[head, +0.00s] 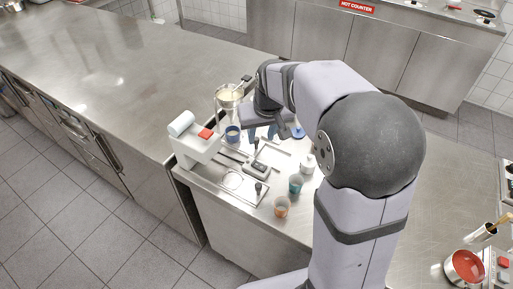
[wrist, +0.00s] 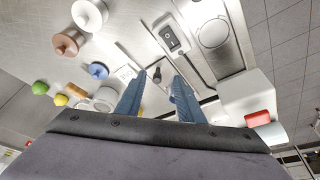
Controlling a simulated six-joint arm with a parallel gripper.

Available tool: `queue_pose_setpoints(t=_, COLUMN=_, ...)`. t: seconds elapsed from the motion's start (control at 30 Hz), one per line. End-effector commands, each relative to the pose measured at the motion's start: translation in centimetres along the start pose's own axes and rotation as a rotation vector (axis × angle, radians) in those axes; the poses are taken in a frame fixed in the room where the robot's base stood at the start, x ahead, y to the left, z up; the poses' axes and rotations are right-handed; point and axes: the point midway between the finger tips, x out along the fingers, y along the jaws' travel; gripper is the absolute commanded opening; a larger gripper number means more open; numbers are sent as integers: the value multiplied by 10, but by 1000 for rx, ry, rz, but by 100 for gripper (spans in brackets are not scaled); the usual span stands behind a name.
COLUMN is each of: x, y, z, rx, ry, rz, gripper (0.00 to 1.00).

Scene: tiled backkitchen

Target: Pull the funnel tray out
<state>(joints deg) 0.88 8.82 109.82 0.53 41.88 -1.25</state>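Two flat metal trays lie on the steel counter in the head view. I cannot tell for sure which is the funnel tray. My gripper (wrist: 157,92) is open, its two blue fingers pointing down at the far tray. In the wrist view the far tray's knob (wrist: 157,74) shows between and just beyond the fingertips, apart from them. The gripper body hides part of this area.
A white machine (head: 196,148) with a red button stands left of the trays. The left counter (head: 110,60) is clear.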

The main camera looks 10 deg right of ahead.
Motion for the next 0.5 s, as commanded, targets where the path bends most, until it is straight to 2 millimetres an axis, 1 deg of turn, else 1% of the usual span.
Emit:
queue_pose_setpoints(t=0.03, x=10, y=1, z=-9, rx=1, ry=18, rz=0, gripper=34)
queue_pose_setpoints(t=0.1, x=11, y=1, z=-20, rx=1, ry=37, rz=0, gripper=34)
queue_pose_setpoints(t=0.2, x=11, y=2, z=-28, rx=1, ry=51, rz=1, gripper=34)
queue_pose_setpoints(t=0.37, x=11, y=2, z=-30, rx=0, ry=53, rz=1, gripper=34)
queue_pose_setpoints(t=0.5, x=19, y=2, z=-30, rx=0, ry=50, rz=1, gripper=34)
